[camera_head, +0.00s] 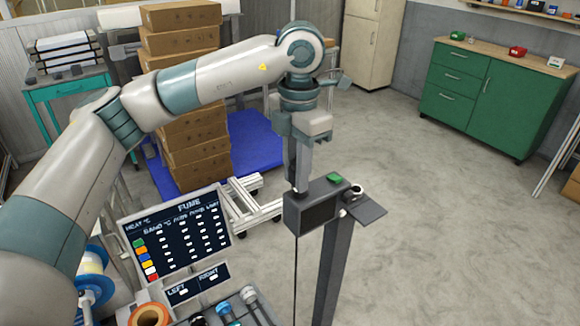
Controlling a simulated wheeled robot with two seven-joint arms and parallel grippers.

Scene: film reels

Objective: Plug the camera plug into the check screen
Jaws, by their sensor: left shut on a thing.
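My left gripper (301,186) points straight down at the left top edge of the check screen (321,211), a dark box on a grey post. It is shut on the camera plug, which is mostly hidden by the fingers and the box. A thin dark cable (295,270) hangs straight down below the gripper, along the left side of the box. I cannot tell whether the plug is seated in the screen or only beside it. My right gripper is not in view.
A board marked FUME (180,240) stands to the left, with spools and several coloured-ended cylinders near the bottom edge. Boxes (190,125) are stacked behind. The floor to the right is clear.

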